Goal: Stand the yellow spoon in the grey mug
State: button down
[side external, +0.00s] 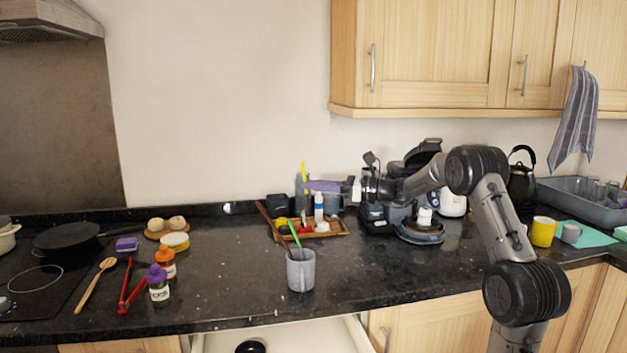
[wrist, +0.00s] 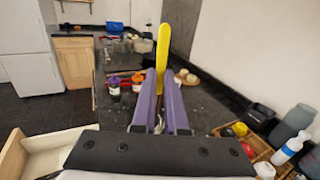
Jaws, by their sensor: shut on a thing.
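The yellow spoon (side external: 304,171) is upright at the tip of my gripper (side external: 309,186), above the wooden tray and higher than the mug. In the wrist view the yellow spoon (wrist: 163,42) stands between the purple fingers of my gripper (wrist: 161,76), which are shut on it. Its lower part is hard to make out in the side view. The grey mug (side external: 301,274) stands upright on the dark counter, nearer the front edge, with a green-handled utensil (side external: 295,234) leaning out of it. I cannot make out the mug in the wrist view.
A wooden tray (side external: 338,234) with bottles and small items lies behind the mug. Purple-capped (side external: 158,288) and orange-capped (side external: 165,261) bottles stand at the left, near a wooden spoon (side external: 93,287). An open drawer (side external: 285,338) juts out below the counter. Counter right of the mug is clear.

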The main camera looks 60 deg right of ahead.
jog(key=shift+f, duration=5.85)
jog(key=c, duration=0.9)
grip_release()
jog(key=shift+o, duration=0.2)
jog(key=shift+s, duration=0.1)
jog(key=v, duration=0.7)
jog(key=shift+s, duration=0.15)
jog(key=shift+d, duration=0.1)
